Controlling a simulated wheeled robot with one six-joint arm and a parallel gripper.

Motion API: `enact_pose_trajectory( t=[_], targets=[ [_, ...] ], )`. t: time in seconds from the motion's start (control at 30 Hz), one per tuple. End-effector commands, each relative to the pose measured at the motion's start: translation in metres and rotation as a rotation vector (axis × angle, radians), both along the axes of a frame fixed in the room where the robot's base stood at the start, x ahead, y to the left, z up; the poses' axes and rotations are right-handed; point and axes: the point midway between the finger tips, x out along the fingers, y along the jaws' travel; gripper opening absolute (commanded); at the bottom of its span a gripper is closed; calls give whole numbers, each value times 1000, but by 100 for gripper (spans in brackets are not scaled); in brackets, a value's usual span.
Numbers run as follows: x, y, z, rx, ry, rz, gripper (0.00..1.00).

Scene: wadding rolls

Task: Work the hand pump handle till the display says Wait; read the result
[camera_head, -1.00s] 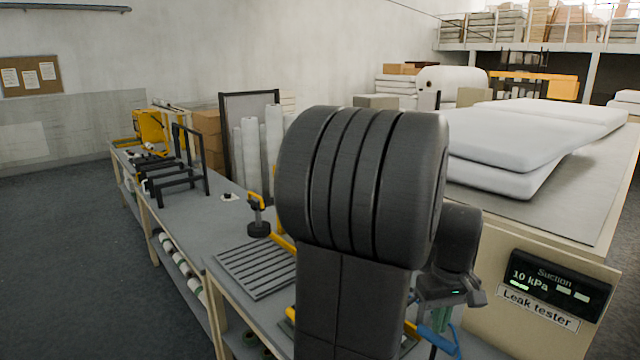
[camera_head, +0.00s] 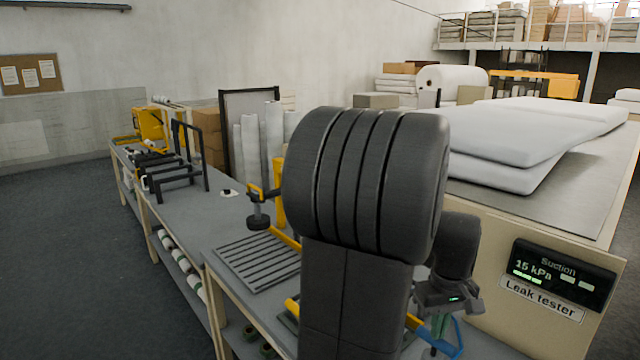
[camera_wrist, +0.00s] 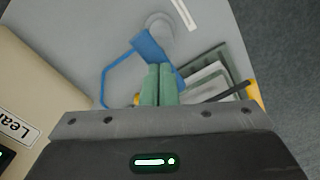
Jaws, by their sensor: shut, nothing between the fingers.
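The leak tester display (camera_head: 560,275) at the right reads "Suction 15 kPa" in the head view, with lit green bars below. The blue handle (camera_head: 434,338) shows low beside my arm, close to a yellow bar (camera_head: 415,322). In the wrist view the blue handle (camera_wrist: 148,46) lies at the fingertips, with a thin blue frame to its left. My gripper (camera_wrist: 158,68) has its two greenish fingers shut side by side with nothing between them. It also shows partly in the head view (camera_head: 439,325). I cannot tell whether the fingers touch the handle. My arm hides much of the pump.
A grey workbench (camera_head: 205,215) runs to the back left, with a slatted plate (camera_head: 258,262), a yellow-and-black clamp-like part (camera_head: 260,205) and black frames (camera_head: 175,175). White rolls (camera_head: 262,140) stand behind. White wadding slabs (camera_head: 520,135) lie on the right table.

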Motion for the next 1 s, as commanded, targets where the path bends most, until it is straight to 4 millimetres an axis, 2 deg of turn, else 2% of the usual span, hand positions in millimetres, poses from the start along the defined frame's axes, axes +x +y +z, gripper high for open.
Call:
enact_pose_trajectory(
  t=[0.13,0.43,1.0],
  targets=[
    [-1,1,-13,3,5,0,0],
    [-1,1,-6,3,4,0,0],
    [-1,1,45,3,3,0,0]
  ],
)
